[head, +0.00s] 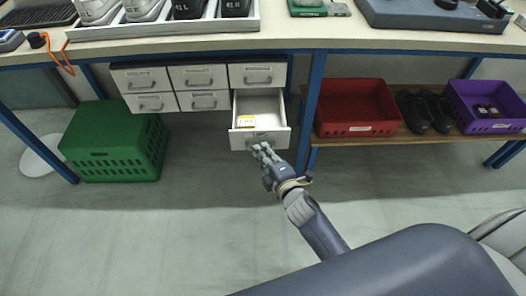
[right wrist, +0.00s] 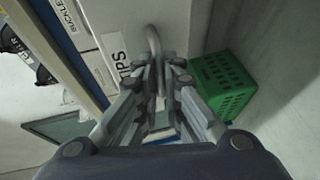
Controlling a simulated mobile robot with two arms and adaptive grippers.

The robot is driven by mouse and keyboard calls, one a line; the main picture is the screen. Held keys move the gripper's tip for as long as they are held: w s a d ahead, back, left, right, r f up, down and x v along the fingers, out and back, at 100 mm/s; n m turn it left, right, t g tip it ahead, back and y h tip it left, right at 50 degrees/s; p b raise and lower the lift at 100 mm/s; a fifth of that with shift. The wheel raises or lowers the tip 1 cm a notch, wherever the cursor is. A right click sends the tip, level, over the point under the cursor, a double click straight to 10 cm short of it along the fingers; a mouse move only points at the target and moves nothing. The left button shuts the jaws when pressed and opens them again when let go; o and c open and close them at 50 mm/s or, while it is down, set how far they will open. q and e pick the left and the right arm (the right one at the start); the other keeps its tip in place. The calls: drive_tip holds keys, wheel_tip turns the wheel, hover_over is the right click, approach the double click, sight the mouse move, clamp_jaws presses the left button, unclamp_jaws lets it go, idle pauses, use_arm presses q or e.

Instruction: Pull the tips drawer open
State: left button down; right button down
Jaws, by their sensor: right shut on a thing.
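The tips drawer (head: 281,137) is the lower right drawer of the white unit under the bench. It is pulled out, and its inside shows with a small yellow and white item (head: 245,121) at the left. My right gripper (head: 262,150) is at the drawer's front. In the right wrist view my right gripper (right wrist: 158,80) is shut on the drawer's grey bar handle (right wrist: 153,42). The drawer's front, with a partly covered label (right wrist: 117,58), also shows there. My left gripper is not in view.
Several closed drawers (head: 198,77) surround it to the left and above. A green crate (head: 110,166) stands on the floor at left. A red bin (head: 358,129), black shoes (head: 427,108) and a purple bin (head: 495,126) sit on a shelf at right. The floor in front is clear.

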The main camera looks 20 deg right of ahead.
drive_tip(key=c, duration=1.7)
unclamp_jaws()
drive_tip(key=shift+s, duration=0.1)
drive_tip(key=v, duration=1.1)
drive_tip(key=shift+s, duration=0.4)
